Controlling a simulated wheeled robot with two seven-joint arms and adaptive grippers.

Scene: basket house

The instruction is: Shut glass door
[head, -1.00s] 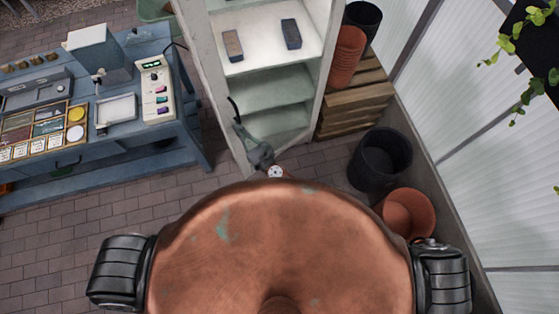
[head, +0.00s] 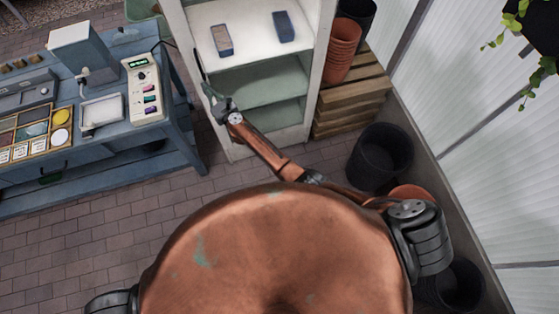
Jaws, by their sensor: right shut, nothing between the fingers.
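The tall white cabinet (head: 312,75) stands at the top centre with shelves showing. A glass pane is hard to make out, so I cannot tell how far its door is open. My right gripper (head: 203,72) is shut and empty. It overlaps the cabinet's left front upright (head: 181,40) in the picture; I cannot tell whether it touches. The copper-coloured right forearm reaches up-left to it. My left gripper is out of view.
A blue workbench (head: 172,125) stands left. Wooden crates (head: 350,105), terracotta pots (head: 342,50) and a black bin (head: 379,158) stand right. Brick floor at lower left is clear.

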